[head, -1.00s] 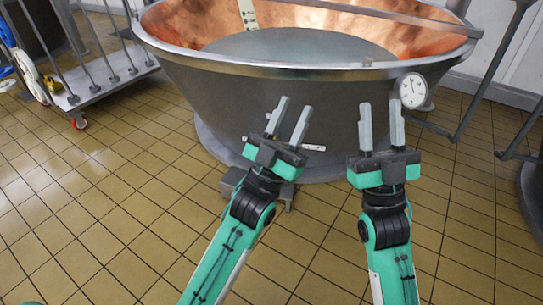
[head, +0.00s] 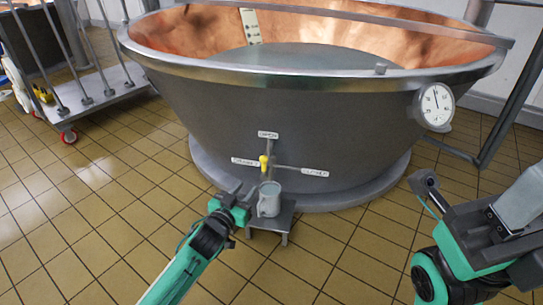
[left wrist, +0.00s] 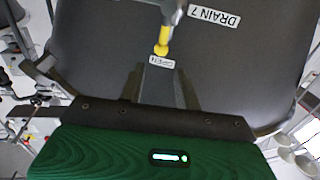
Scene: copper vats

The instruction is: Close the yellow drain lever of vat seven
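The yellow drain lever (head: 264,162) is on the lower front of the big copper-lined vat (head: 300,110). In the left wrist view the yellow lever (left wrist: 162,42) points at a label reading OPEN (left wrist: 161,63), with a DRAIN 7 label (left wrist: 214,16) to one side. In the head view a label at right (head: 315,171) seems to read CLOSED. My left gripper (head: 240,190) is low, in front of the vat and left of and below the lever, not touching it. Its fingers (left wrist: 162,88) are apart and empty.
A grey jug (head: 269,199) stands on a small stool (head: 284,217) under the drain, close beside my left gripper. A round gauge (head: 437,105) is on the vat's right side. A wheeled rack (head: 100,100) stands at left. The tiled floor (head: 100,215) at left is clear.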

